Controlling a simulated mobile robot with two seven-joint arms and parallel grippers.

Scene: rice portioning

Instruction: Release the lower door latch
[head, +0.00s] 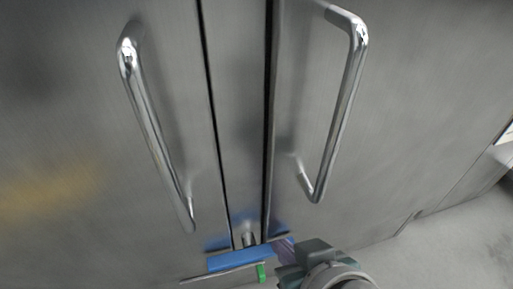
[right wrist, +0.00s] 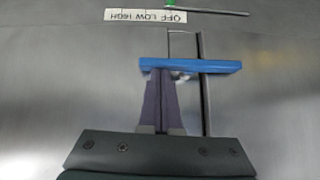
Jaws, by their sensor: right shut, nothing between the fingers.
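The lower door latch is a blue bar (head: 240,258) low on the metal doors, at the bottom of the seam strip. It lies crosswise in the right wrist view (right wrist: 212,66). My right gripper (head: 284,248) comes in from the lower right, beside the right end of the bar. In the right wrist view its purple fingers (right wrist: 159,74) are shut together with nothing between them. Their tips meet the bar's lower edge in the picture, left of its middle; whether they touch it I cannot tell. My left gripper is not in view.
Two shiny handles, left (head: 150,120) and right (head: 342,110), stand out from the doors. A green piece (head: 261,272) is just below the bar. An OFF LOW HIGH label (right wrist: 145,16) shows upside down. Open floor (head: 460,235) lies at right.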

